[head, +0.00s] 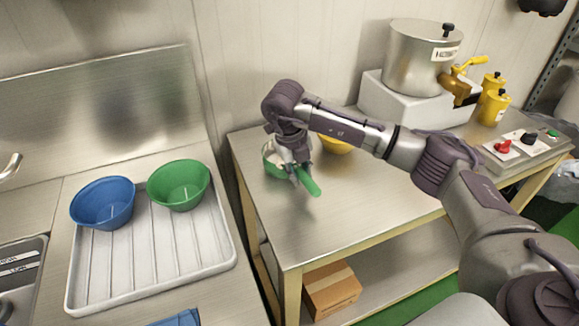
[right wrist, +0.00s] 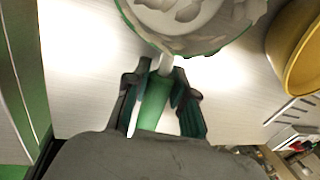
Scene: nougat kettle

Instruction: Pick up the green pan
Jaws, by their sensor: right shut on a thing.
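The green pan (head: 270,164) is on the left part of the steel table, partly hidden behind my right gripper in the head view. Its green handle (head: 308,182) points toward the front right. My right gripper (head: 297,174) comes down from above and is shut on the handle. In the right wrist view the handle (right wrist: 152,103) lies between the two fingers (right wrist: 158,90), and the pan (right wrist: 205,45) shows at the top with pale lumpy contents. I cannot tell whether the pan touches the table. My left gripper is not in view.
A yellow bowl (head: 335,145) stands close right of the pan, partly behind my arm. A steel kettle (head: 420,62) on a white base, yellow bottles (head: 494,107) and a control panel (head: 524,146) are farther right. Blue (head: 103,204) and green (head: 179,188) bowls sit on a white rack (head: 152,262) at left.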

